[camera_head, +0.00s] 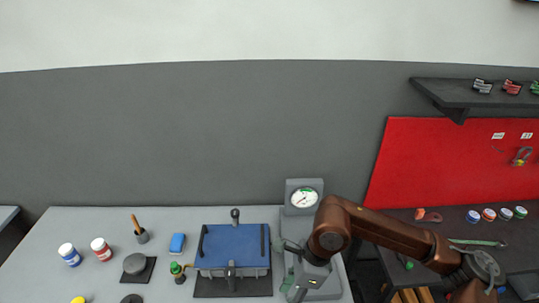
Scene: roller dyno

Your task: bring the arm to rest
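My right arm (390,237), copper brown, comes in from the right and bends over the right part of the grey bench. My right gripper (292,275) points down in front of the gauge stand (305,186), just right of the roller unit. Dark and greenish parts of it show, but its fingertips are not clear, so I cannot tell whether it is open or shut. No held thing can be made out. My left arm and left gripper are not in view. The roller unit has a blue top (235,243) and sits on a dark base (210,287).
White jars with blue (70,255) and red (101,249) bands, a pen cup (141,236), a dark weight (134,264), a blue block (177,243) and a green-capped bottle (177,272) stand left. A dark bench (450,225) with small jars is right, below a shelf (455,94).

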